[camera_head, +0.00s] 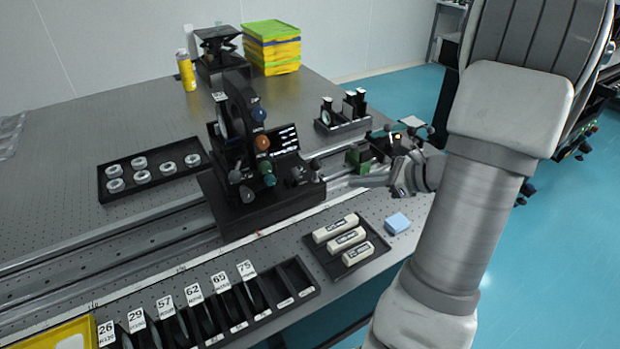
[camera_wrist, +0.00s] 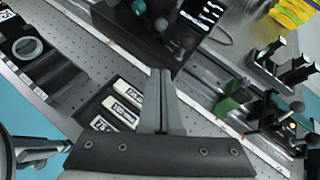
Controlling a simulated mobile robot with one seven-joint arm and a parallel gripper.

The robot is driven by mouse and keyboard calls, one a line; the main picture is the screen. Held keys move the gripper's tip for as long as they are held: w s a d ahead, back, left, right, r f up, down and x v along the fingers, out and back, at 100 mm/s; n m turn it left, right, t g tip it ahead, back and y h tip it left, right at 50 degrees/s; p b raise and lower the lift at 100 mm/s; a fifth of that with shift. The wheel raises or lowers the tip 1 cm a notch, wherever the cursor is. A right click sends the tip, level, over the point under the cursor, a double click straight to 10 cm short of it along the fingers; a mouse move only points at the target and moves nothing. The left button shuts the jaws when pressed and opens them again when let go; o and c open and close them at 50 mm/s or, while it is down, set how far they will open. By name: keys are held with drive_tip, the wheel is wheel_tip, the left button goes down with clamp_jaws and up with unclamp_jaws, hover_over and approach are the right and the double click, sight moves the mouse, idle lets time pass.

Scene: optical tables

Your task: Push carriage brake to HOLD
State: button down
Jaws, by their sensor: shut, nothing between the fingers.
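The black carriage (camera_head: 270,213) sits on the long rail. It carries an upright black mount with blue, orange and green knobs. A small dark lever part (camera_head: 300,174) is at its right end, close to my gripper; I cannot read any HOLD mark or tell the brake's position. My gripper (camera_head: 333,184) is shut and empty, at the carriage's right end above the rail. In the wrist view my closed fingers (camera_wrist: 161,73) point up at the black carriage (camera_wrist: 125,32), whose round knobs show at the top. I cannot tell whether the fingertips touch it.
A tray (camera_head: 324,258) with white labelled blocks and a blue block (camera_head: 397,223) lie in front of the rail. A numbered slotted rack (camera_head: 220,314) is at the front. A green-topped device (camera_head: 360,156) stands to the right. A black tray (camera_head: 118,196) of rings lies left.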

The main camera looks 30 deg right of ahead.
drive_tip(key=b, duration=0.1)
approach(293, 176)
drive_tip(key=shift+w+f, duration=2.2)
drive_tip(key=shift+w, duration=0.2)
drive_tip(key=shift+a, duration=0.25)
drive_tip(key=shift+r, duration=0.15)
drive_tip(key=shift+w+r+g+p, duration=0.15)
drive_tip(key=shift+g+p, duration=0.15)
drive_tip(key=shift+p, duration=0.45)
